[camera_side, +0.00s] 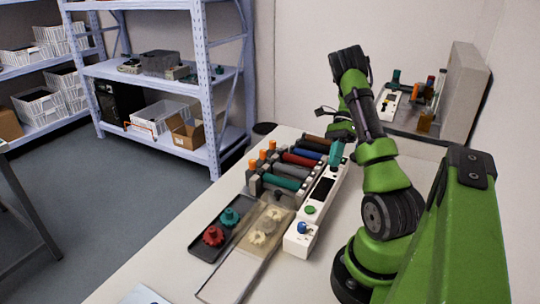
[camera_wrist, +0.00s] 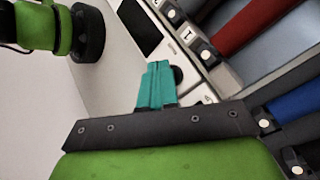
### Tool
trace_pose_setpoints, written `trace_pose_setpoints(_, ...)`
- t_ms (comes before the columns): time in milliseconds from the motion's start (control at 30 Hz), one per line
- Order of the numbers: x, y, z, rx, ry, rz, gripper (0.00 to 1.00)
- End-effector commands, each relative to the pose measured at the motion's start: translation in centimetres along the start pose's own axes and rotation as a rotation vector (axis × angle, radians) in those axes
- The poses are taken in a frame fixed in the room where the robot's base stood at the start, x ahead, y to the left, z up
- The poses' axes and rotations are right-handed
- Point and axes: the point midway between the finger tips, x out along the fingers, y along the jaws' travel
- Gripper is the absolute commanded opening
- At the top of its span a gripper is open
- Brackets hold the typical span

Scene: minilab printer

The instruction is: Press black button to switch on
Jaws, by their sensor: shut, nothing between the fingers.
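The white printer unit (camera_side: 327,207) is a long box on the table, with a dark screen (camera_side: 322,189) on top. In the wrist view its dark screen (camera_wrist: 139,27) is at the top. A round black button (camera_wrist: 179,75) sits on the white panel, just right of my fingertips and partly covered by them. My gripper (camera_wrist: 157,66) has teal fingers closed together, with nothing between them. In the side view my gripper (camera_side: 336,155) is over the far end of the unit. The black button cannot be made out there. I cannot tell whether the fingertips touch the panel.
A green knob (camera_side: 310,210) and a blue knob (camera_side: 303,228) are at the unit's near end. Coloured rollers (camera_side: 284,180) lie close along its left. A black tray (camera_side: 205,229) with red and green parts is at front left. Bare table shows right of the unit.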

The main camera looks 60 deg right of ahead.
Motion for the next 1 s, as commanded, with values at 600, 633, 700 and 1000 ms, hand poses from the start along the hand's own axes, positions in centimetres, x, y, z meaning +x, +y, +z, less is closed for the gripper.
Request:
trace_pose_setpoints(600,0.40,-0.25,-0.30,0.001,0.000,0.002,0.00)
trace_pose_setpoints(633,0.40,-0.25,-0.29,0.001,0.000,0.002,0.00)
trace_pose_setpoints(700,0.38,-0.23,-0.28,0.001,0.000,0.001,0.00)
trace_pose_setpoints(1000,-0.51,0.38,0.35,0.000,0.000,0.000,0.00)
